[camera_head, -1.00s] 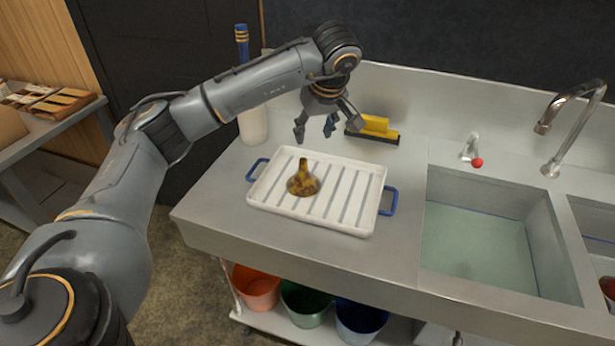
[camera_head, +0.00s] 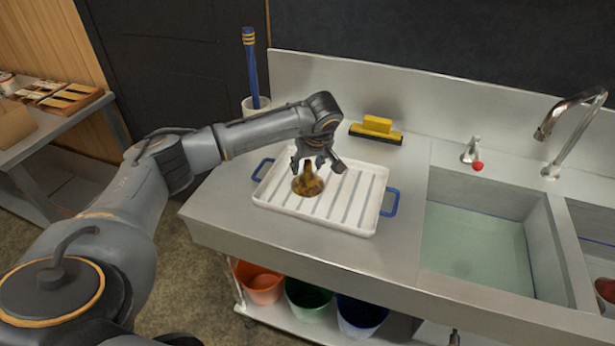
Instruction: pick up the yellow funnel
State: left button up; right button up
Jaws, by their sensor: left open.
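The yellow funnel (camera_head: 308,184) stands on the white ribbed tray (camera_head: 330,221), wide end down and spout up. It looks brownish yellow and translucent. My left gripper (camera_head: 315,168) is directly above it, pointing down, with its fingers open at the height of the spout. The fingers partly hide the spout's top. I cannot tell whether they touch it. My right gripper is not in view.
The tray has blue handles and sits on the steel counter, left of a sink (camera_head: 478,248). A yellow squeegee (camera_head: 376,128) lies behind the tray. A white holder (camera_head: 256,106) with a blue handle stands at the back left. Coloured buckets (camera_head: 309,298) are below.

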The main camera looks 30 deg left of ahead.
pick_arm(q)
jog(key=shift+w+f, duration=0.1)
jog(key=shift+f, duration=0.05)
grip_shut()
jog(key=shift+r, duration=0.6)
notch_tip(320, 180, up, 2)
jog(key=shift+d+r+b, duration=0.1)
jog(key=shift+r+b, duration=0.05)
jog(key=shift+b, duration=0.35)
jog(key=s+d+r+b, duration=0.2)
jog(key=s+d+r, duration=0.7)
jog(key=s, duration=0.1)
jog(key=shift+d+r+b, duration=0.3)
jog(key=shift+d+b, duration=0.05)
jog(key=shift+d, duration=0.05)
